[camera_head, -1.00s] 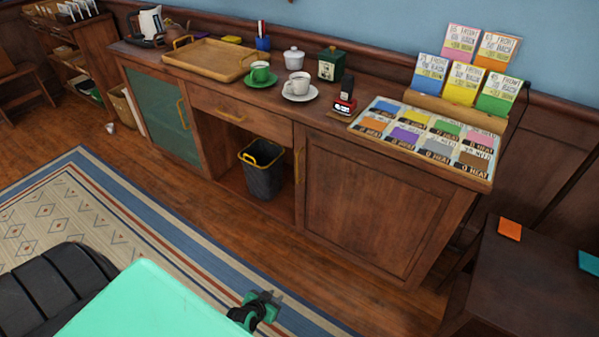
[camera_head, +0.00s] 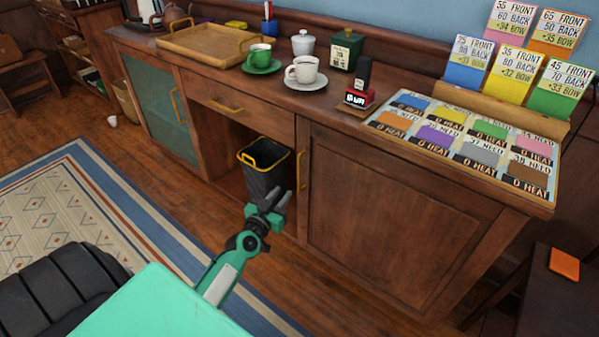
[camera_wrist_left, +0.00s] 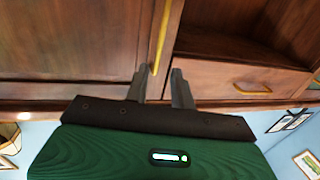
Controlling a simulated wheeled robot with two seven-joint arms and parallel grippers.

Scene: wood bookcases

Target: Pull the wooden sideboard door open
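The wooden sideboard door (camera_head: 390,215) is the brown panelled door at the right of the sideboard, and it is shut. Its upright brass handle (camera_head: 301,170) is near the door's left edge. My left gripper (camera_head: 284,194) is open and empty, just below and left of the handle in the head view. In the left wrist view, the picture is upside down. The handle (camera_wrist_left: 161,38) lines up with the gap between my two spread fingers (camera_wrist_left: 161,72), and the door (camera_wrist_left: 70,45) is at left. I cannot tell whether anything touches. My right gripper is not in view.
Cups, a tray and cards stand on the top (camera_head: 330,112). A dark table (camera_head: 540,300) is at lower right. A rug (camera_head: 75,215) lies at left.

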